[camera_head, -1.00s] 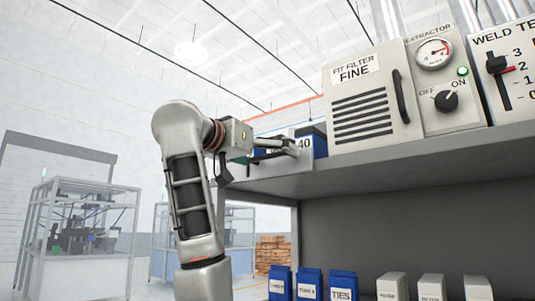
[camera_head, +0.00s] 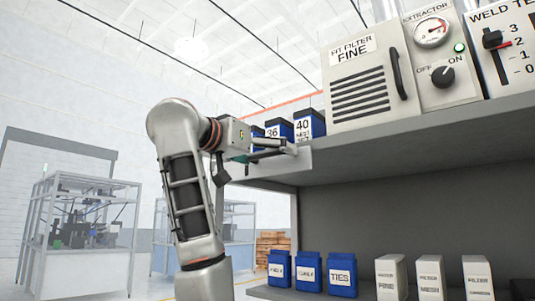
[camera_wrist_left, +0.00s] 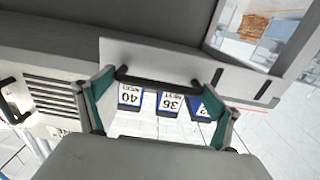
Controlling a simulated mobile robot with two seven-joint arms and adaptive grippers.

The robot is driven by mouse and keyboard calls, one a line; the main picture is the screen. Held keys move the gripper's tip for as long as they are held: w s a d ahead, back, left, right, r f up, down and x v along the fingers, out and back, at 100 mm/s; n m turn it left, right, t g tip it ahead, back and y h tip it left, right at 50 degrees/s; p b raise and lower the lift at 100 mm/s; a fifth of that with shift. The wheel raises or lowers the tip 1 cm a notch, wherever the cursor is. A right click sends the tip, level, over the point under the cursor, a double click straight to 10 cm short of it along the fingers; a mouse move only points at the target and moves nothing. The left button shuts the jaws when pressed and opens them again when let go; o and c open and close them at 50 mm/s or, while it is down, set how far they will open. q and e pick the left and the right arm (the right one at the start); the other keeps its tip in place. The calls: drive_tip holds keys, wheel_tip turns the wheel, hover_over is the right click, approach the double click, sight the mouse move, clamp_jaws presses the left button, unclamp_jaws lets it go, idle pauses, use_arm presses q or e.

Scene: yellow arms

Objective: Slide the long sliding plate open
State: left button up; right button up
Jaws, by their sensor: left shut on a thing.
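The long sliding plate (camera_head: 292,167) is a pale grey panel at the left end of the upper shelf, in front of several blue boxes. In the left wrist view the plate (camera_wrist_left: 160,55) carries a dark bar handle (camera_wrist_left: 165,83). My left gripper (camera_head: 284,149) reaches it from the left. In the wrist view the gripper's teal-padded fingers (camera_wrist_left: 163,76) stand at either side of the handle, shut on it. The boxes marked 36 (camera_head: 279,131) and 40 (camera_head: 309,124) show above the plate; their lower parts are hidden. My right gripper is not in view.
A filter unit (camera_head: 362,85) with a dark handle and an extractor panel (camera_head: 440,95) stand on the upper shelf (camera_head: 420,139), right of the plate. Blue boxes (camera_head: 311,282) and white filter boxes (camera_head: 430,288) stand on the lower shelf.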

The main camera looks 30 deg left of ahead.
use_arm(q)
drive_tip(key=shift+d, duration=0.1)
drive_tip(key=o, duration=1.3)
drive_tip(key=shift+s, duration=0.1)
drive_tip(key=s, duration=0.7)
drive_tip(key=shift+a, duration=0.3)
